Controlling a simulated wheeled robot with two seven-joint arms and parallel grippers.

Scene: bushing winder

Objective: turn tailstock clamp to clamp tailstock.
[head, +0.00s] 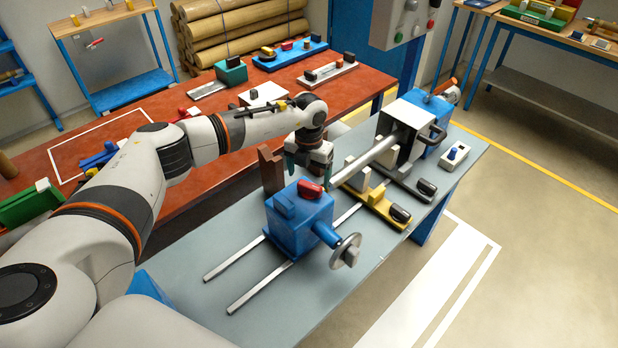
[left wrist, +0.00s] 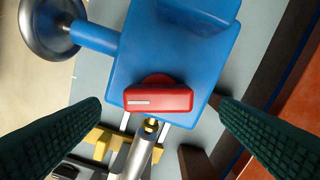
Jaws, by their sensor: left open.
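The blue tailstock (head: 300,222) sits on two rails on the grey bench, its handwheel (head: 346,251) toward the right front. The red tailstock clamp (head: 310,190) is a short bar knob on top of it. My left gripper (head: 308,172) is open just above and behind the clamp. In the left wrist view the red clamp (left wrist: 158,100) lies crosswise between the two spread dark green fingers, with a white line on its left part. Both fingers stand apart from it. The blue tailstock body (left wrist: 175,50) fills the upper middle there. My right gripper is not in view.
A metal bar (head: 362,163) runs from the tailstock to the blue headstock (head: 428,120). Yellow (head: 378,207) and dark supports with black knobs stand beside it. A brown upright post (head: 271,172) is close left of my gripper. The red table (head: 90,190) lies behind.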

